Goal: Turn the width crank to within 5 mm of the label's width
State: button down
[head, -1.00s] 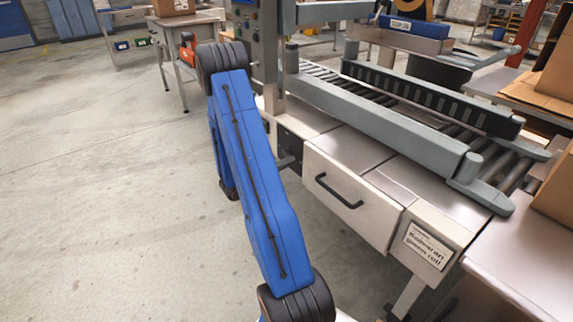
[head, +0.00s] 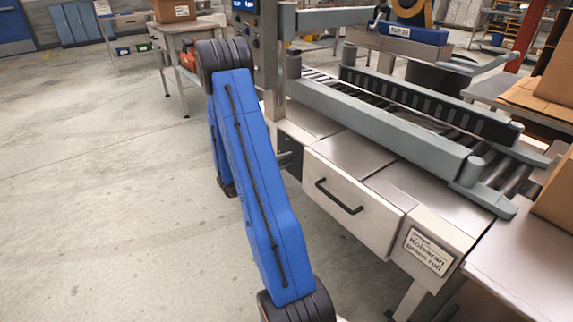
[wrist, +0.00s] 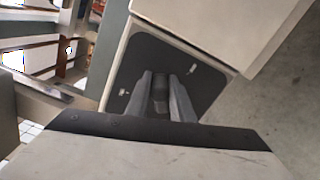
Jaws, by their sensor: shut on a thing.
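My gripper's two grey fingers (wrist: 163,98) show in the wrist view, closed around a small dark cylindrical piece (wrist: 160,88), which appears to be the width crank's handle. It stands in front of a dark plate (wrist: 198,88) on the machine's side. In the head view my blue arm hides the gripper and most of the crank. Two side rails, the grey near one (head: 385,125) and the dark far one (head: 430,103), flank the roller bed. A blue display (head: 245,5) is cut off at the top and its figures are unreadable.
A white label (head: 427,251) with partly legible print is on the machine's front. A drawer (head: 350,195) with a black handle is beside it. Cartons (head: 556,185) stand at the right edge. The concrete floor (head: 100,200) at left is clear.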

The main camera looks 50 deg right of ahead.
jog(key=n, duration=0.1)
jog(key=w+r+n, duration=0.1)
jog(key=n, duration=0.1)
jog(key=shift+w+d+r+n, duration=0.15)
jog(key=shift+w+r+n, duration=0.1)
jog(key=shift+n, duration=0.15)
jog(key=n, duration=0.1)
jog(key=w+n, duration=0.1)
jog(key=n, duration=0.1)
jog(key=shift+w+d+r+n, duration=0.2)
jog(key=shift+r+n, duration=0.1)
jog(key=shift+r, duration=0.1)
jog(key=n, duration=0.1)
jog(key=w+n, duration=0.1)
jog(key=n, duration=0.2)
jog(key=shift+w+d+r, duration=0.15)
jog(key=shift+w+d, duration=0.15)
jog(key=shift+w, duration=0.05)
jog(key=shift+w+d+n, duration=0.1)
jog(key=shift+w+n, duration=0.2)
jog(key=shift+n, duration=0.45)
jog(key=shift+w+d+n, duration=0.1)
jog(key=shift+w+n, duration=0.15)
jog(key=shift+n, duration=0.5)
jog(key=c, duration=1.6)
grip_release()
jog(key=shift+a, duration=0.1)
